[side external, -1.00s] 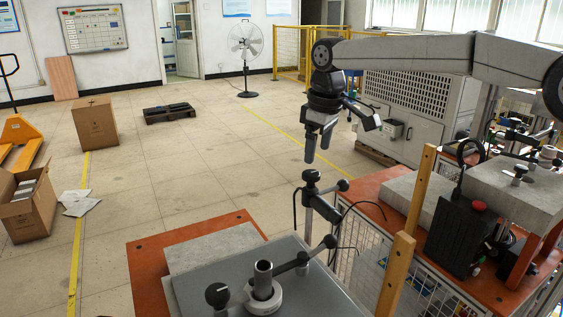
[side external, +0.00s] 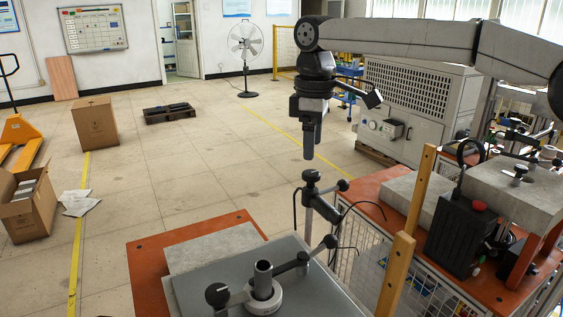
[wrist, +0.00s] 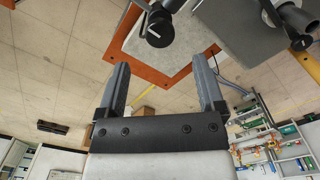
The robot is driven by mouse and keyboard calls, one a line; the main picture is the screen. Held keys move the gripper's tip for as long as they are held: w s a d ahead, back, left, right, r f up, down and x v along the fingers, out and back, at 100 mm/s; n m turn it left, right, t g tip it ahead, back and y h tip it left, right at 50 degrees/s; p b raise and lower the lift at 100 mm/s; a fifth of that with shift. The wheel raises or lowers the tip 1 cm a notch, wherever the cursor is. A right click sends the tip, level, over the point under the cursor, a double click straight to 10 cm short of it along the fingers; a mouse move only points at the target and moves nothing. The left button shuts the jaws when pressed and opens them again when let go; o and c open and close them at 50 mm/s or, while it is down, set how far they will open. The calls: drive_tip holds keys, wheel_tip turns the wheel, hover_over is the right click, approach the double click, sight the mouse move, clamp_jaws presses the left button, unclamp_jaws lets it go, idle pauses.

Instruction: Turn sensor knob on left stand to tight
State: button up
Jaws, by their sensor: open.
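The left stand (side external: 308,215) is a thin upright post with a dark clamp head (side external: 311,179) and a small black knob (side external: 343,185) on its right. My gripper (side external: 309,153) hangs above the clamp head, pointing down and apart from it; its fingers overlap in the side view. In the wrist view my gripper (wrist: 160,62) is open with nothing between its fingers. Beyond the fingertips there is a round black knob (wrist: 159,31) with a white mark. Another black knob (wrist: 301,41) is at the upper right. I cannot tell which knob is the sensor knob.
A metal cylinder (side external: 263,272) stands in a ring on the grey plate (side external: 195,285), with black knobs on arms beside it. A wooden post (side external: 397,275) and a black box (side external: 458,235) stand at the right.

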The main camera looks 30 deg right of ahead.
sight(311, 172)
drive_tip(key=shift+f, duration=2.95)
clamp_jaws()
